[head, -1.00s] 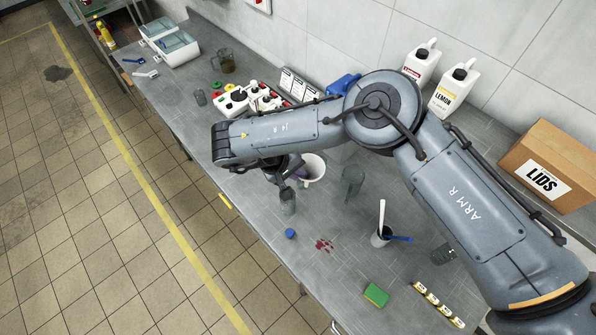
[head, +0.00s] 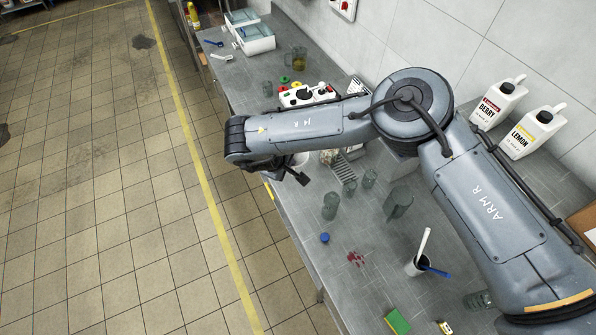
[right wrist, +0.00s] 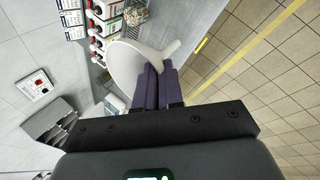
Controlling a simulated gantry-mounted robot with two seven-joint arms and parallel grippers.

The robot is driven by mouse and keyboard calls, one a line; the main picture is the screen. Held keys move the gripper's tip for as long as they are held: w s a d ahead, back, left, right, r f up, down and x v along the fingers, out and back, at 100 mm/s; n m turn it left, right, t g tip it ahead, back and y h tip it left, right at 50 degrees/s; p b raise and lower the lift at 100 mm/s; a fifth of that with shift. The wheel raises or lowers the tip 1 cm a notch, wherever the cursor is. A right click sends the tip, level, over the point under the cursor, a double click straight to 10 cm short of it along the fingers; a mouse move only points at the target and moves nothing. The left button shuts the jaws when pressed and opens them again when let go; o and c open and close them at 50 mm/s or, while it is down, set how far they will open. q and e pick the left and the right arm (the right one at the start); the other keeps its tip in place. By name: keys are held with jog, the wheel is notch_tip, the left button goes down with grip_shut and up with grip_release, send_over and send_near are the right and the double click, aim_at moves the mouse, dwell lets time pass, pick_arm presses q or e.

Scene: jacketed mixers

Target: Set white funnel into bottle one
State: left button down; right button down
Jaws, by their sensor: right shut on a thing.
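The white funnel (right wrist: 130,62) is held in my right gripper (right wrist: 159,70), whose purple-padded fingers are shut on it. Its wide cone points left and its stem points right in the right wrist view. In the head view a pale part of the funnel (head: 300,159) shows beside my right gripper (head: 295,173), which is over the table's left edge, mostly hidden by my arm. Clear upright vessels stand to its right: one in front (head: 330,206), and two behind (head: 349,188) (head: 370,177). I cannot tell which is bottle one. My left gripper is not in view.
A larger clear jug (head: 398,204) stands right of the vessels. A blue cap (head: 324,238), a red spill (head: 356,259), a white cup with utensils (head: 417,266) and a sponge (head: 397,320) are nearer. White jugs (head: 497,103) stand by the wall.

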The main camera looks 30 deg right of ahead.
jog(key=w+a+r+n+t+y, duration=0.15)
jog(key=w+a+r+n, duration=0.3)
jog(key=a, duration=0.45)
jog(key=w+a+r+n+t+y, duration=0.1)
jog(key=w+a+r+n+y, duration=0.25)
jog(key=w+a+r, duration=0.35)
jog(key=s+d+f+m+g+h, duration=0.1)
jog(key=d+f+m+h, duration=0.1)
jog(key=d+f, duration=0.35)
jog(key=s+d+f+m+h, duration=0.1)
jog(key=s+d+f+m, duration=0.1)
jog(key=d, duration=0.6)
jog(key=s+d+f+m+g+h, duration=0.1)
jog(key=d+f+m+h, duration=0.15)
jog(key=d, duration=0.45)
jog(key=s+d+f+m, duration=0.1)
jog(key=s+d+f, duration=0.45)
jog(key=f, duration=0.25)
jog(key=s+d+f+m, duration=0.2)
jog(key=s+d+f, duration=0.2)
jog(key=s+f, duration=0.3)
notch_tip(320, 180, down, 11)
jog(key=w+b, duration=0.1)
jog(key=b, duration=0.7)
jog(key=shift+w+d+f+g, duration=0.2)
jog(key=shift+g, duration=0.25)
